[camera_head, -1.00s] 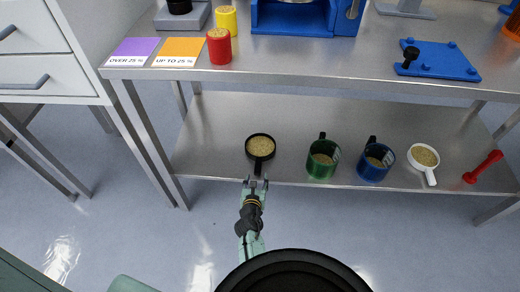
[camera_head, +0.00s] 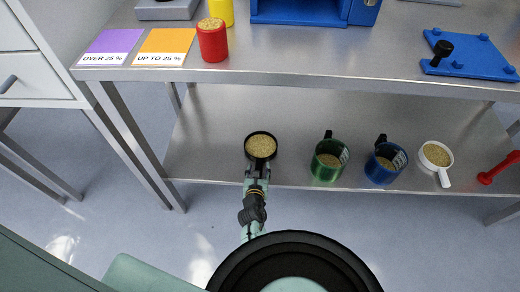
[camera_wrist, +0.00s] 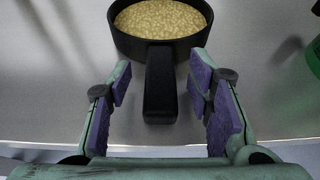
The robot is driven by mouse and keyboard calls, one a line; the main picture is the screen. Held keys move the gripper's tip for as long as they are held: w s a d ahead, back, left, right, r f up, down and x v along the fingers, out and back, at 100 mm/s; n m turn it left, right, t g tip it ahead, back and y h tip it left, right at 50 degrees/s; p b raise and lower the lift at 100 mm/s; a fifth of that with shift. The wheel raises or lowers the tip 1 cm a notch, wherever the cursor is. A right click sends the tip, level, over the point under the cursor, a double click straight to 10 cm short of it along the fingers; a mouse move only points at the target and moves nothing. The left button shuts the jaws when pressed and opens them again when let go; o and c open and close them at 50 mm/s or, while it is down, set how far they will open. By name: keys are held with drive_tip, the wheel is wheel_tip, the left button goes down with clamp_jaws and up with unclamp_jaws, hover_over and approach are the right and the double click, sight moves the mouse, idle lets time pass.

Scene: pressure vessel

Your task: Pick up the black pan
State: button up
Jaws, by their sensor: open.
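The black pan (camera_head: 248,147), filled with tan grains, sits on the lower metal shelf near its front edge. In the wrist view the pan (camera_wrist: 126,45) is at the top, and its handle (camera_wrist: 160,90) points toward me. My gripper (camera_head: 257,172) is at the shelf's front edge, just in front of the pan. In the wrist view my gripper (camera_wrist: 162,92) is open, with its purple-padded fingers on either side of the handle. A gap shows between each finger and the handle.
A green mug (camera_head: 327,171), a blue mug (camera_head: 379,175), a white pan (camera_head: 443,174) and a red tool (camera_head: 497,167) stand to the right on the lower shelf. The upper tabletop (camera_head: 290,63) overhangs the shelf. The shelf left of the pan is clear.

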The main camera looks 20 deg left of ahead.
drive_tip(key=shift+w, duration=0.1)
drive_tip(key=shift+r, duration=0.1)
clamp_jaws()
idle(0.5)
